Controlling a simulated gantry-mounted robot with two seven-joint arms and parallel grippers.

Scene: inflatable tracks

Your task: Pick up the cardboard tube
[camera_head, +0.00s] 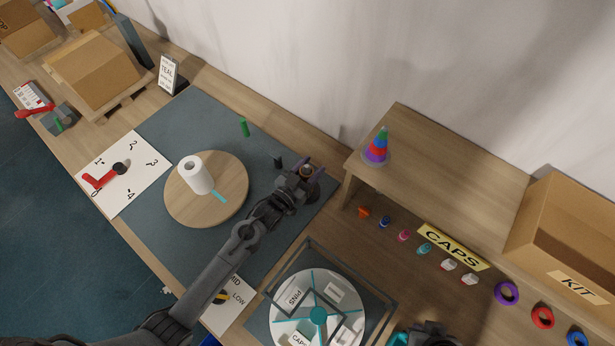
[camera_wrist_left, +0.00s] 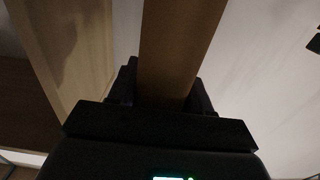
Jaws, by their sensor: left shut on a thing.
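The brown cardboard tube (camera_wrist_left: 178,45) stands out between the fingers of my left gripper (camera_wrist_left: 160,90) in the left wrist view and runs up out of the picture. In the head view my left gripper (camera_head: 307,172) is at the right side of the blue-grey mat, near the raised wooden shelf. It is shut on the tube, of which only a small brownish end (camera_head: 306,169) shows there. Whether the tube's far end touches anything is hidden. A dark part at the bottom edge of the head view may be my right gripper (camera_head: 428,334); its jaws cannot be made out.
A white roll (camera_head: 195,174) stands on a round wooden board (camera_head: 231,185). A green peg (camera_head: 244,127) stands behind it. The wooden shelf (camera_head: 440,150) carries a coloured cone (camera_head: 376,148) and a KIT box (camera_head: 570,240). A dark frame surrounds a white divided tray (camera_head: 290,318) in front.

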